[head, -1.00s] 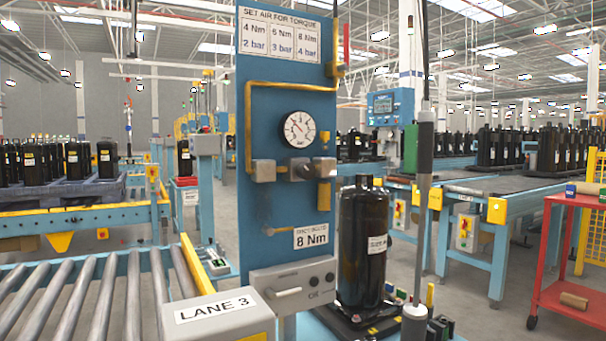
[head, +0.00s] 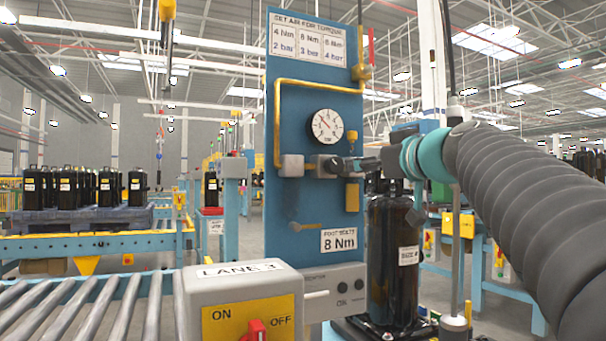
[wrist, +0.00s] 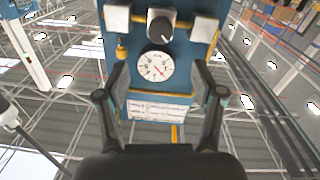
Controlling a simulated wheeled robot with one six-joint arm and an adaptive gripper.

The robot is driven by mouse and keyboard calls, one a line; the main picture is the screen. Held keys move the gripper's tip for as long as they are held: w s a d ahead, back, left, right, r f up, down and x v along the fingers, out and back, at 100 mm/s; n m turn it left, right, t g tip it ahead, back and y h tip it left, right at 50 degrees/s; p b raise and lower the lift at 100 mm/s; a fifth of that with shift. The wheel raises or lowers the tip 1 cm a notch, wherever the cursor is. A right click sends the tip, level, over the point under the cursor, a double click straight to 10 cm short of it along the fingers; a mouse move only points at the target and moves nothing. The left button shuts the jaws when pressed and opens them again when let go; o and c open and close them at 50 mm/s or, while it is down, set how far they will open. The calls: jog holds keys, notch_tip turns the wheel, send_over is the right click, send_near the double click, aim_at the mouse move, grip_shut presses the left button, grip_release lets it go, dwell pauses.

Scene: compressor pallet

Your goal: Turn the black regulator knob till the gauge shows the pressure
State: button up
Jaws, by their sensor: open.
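The round white gauge (head: 326,125) sits above the regulator on the blue panel (head: 300,215). Its red needle points to the upper left in the head view; I cannot read the exact value. The gauge also shows in the wrist view (wrist: 155,66), upside down. My gripper (head: 358,163) is in front of the regulator. In the wrist view its fingers (wrist: 159,76) are spread and empty, with the knob beyond them.
A chart (head: 307,42) pairs 4 Nm with 2 bar, 6 with 3, 8 with 4. A label (head: 339,239) reads "FOOT BOLTS 8 Nm". A brass pipe (head: 277,120) frames the gauge. A black compressor (head: 393,265) stands below my arm; a switch box (head: 245,305) is in front.

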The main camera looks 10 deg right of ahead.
aim_at(337, 166)
jog(key=x, duration=1.3)
jog(key=shift+w+a, duration=0.1)
jog(key=shift+a, duration=0.05)
jog(key=shift+f, duration=0.1)
jog(key=c, duration=1.1)
